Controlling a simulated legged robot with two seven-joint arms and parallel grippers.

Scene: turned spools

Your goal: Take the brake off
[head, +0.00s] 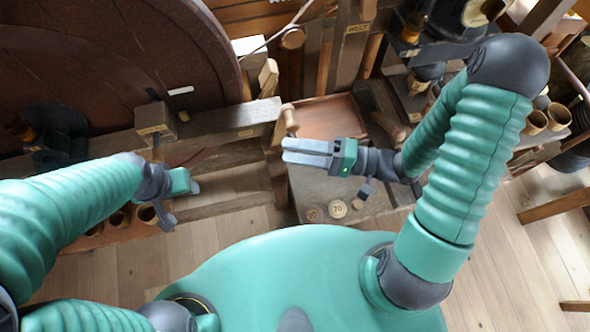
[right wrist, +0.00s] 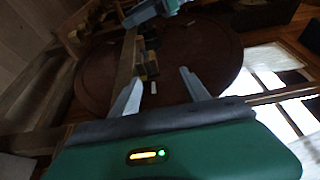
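The large dark brown wheel (head: 90,60) fills the upper left of the head view and also shows in the right wrist view (right wrist: 215,55). A wooden block (head: 155,119) with a dark rod sits on the beam at the wheel's near edge; I cannot tell if it is the brake. A wooden peg (head: 290,120) stands at the beam's right end. My right gripper (head: 284,150) points left just in front of this peg; the right wrist view shows its fingers (right wrist: 160,75) apart and nothing between them. My left gripper (head: 197,187) is below the beam; its finger gap is hidden.
A wooden beam (head: 230,117) runs across in front of the wheel. A bench top (head: 315,188) with round discs (head: 338,209) lies under my right gripper. Wooden tools and spools crowd the upper right. Bare plank floor (head: 100,277) shows at lower left.

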